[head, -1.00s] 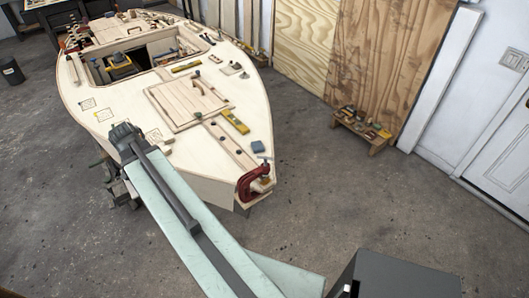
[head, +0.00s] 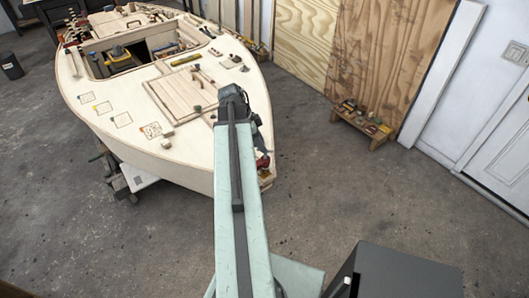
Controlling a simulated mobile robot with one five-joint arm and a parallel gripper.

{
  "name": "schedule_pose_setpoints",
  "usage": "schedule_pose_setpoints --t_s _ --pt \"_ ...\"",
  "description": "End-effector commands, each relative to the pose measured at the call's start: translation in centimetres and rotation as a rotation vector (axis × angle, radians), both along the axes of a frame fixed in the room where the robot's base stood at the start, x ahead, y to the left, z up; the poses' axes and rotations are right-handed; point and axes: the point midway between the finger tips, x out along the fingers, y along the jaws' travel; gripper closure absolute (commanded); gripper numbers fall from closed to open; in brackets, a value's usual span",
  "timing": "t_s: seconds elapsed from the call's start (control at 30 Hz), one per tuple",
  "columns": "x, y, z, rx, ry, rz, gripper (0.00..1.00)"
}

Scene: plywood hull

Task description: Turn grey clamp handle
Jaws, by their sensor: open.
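A red C-clamp (head: 263,163) sits at the bow tip of the pale plywood hull (head: 190,172). Only a small red part of it shows at the right edge of my arm; the rest is behind the arm. I cannot make out its grey handle. My arm reaches from the bottom of the head view up over the foredeck, and its dark far end (head: 232,97) appears in front of the deck near the bow. My gripper's jaws are hidden beyond that end, so their distance to the handle cannot be told.
A hatch panel (head: 180,94) and small loose tools lie on the deck. The open cockpit (head: 128,56) holds more tools. A low wooden bench (head: 362,123) with items stands by plywood sheets (head: 385,60) at right. The floor (head: 350,190) right of the bow is clear.

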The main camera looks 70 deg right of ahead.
Motion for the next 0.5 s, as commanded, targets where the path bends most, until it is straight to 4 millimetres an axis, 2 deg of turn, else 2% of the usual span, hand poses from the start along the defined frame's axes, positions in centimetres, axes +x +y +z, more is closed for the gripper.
schedule_pose_setpoints --t_s 0.03,0.2,0.47,0.5 --pt "-0.3 -0.2 -1.9 0.000 0.000 -0.001 0.58" --pt "-1.2 -0.7 -3.9 0.000 0.000 0.000 0.58" --pt "-1.3 -0.8 -3.7 0.000 0.000 0.001 0.58" --pt "-1.3 -0.8 -3.7 0.000 0.000 0.001 0.61"
